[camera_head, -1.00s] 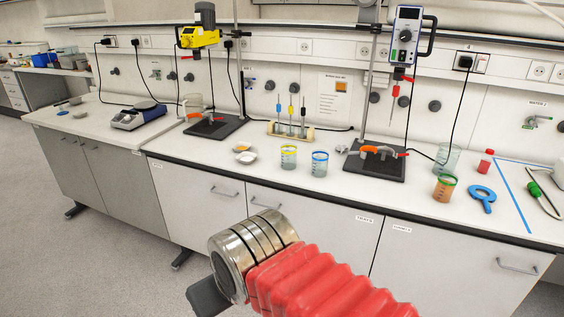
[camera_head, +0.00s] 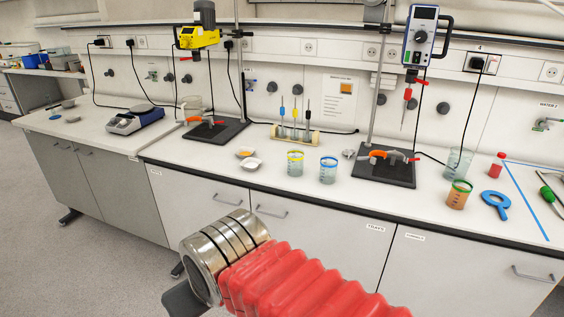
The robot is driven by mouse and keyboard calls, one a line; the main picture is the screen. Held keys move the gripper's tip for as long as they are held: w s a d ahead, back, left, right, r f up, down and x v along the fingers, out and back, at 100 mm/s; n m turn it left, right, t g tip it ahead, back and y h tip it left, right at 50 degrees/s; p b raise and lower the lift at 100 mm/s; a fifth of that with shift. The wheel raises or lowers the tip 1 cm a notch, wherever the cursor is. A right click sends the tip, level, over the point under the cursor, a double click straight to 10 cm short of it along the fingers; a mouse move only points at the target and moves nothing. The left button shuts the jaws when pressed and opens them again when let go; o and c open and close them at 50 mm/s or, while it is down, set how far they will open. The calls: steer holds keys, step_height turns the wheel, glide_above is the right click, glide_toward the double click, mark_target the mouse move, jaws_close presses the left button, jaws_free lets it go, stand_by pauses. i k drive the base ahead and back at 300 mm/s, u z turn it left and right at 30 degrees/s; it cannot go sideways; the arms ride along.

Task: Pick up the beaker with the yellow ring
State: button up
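The beaker with the yellow ring (camera_head: 295,164) stands upright on the white bench, near its front edge. It is clear glass with the yellow ring around its rim. A similar beaker with a blue ring (camera_head: 328,172) stands just to its right, slightly apart. My arm, with red bellows and a metal collar, crosses the lower middle of the picture in front of the bench. At its end a dark part of my gripper (camera_head: 184,301) shows, cut by the bottom edge. The fingertips cannot be made out. The yellow-ringed beaker is clear of my gripper.
Two white dishes (camera_head: 249,163) lie left of the beakers. A pipette rack (camera_head: 294,135) stands behind them. The bench front (camera_head: 200,178) is a hard edge.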

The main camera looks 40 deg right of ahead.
mark_target(295, 163)
steer(key=z, duration=0.05)
steer(key=i, duration=1.1)
steer(key=z, duration=0.6)
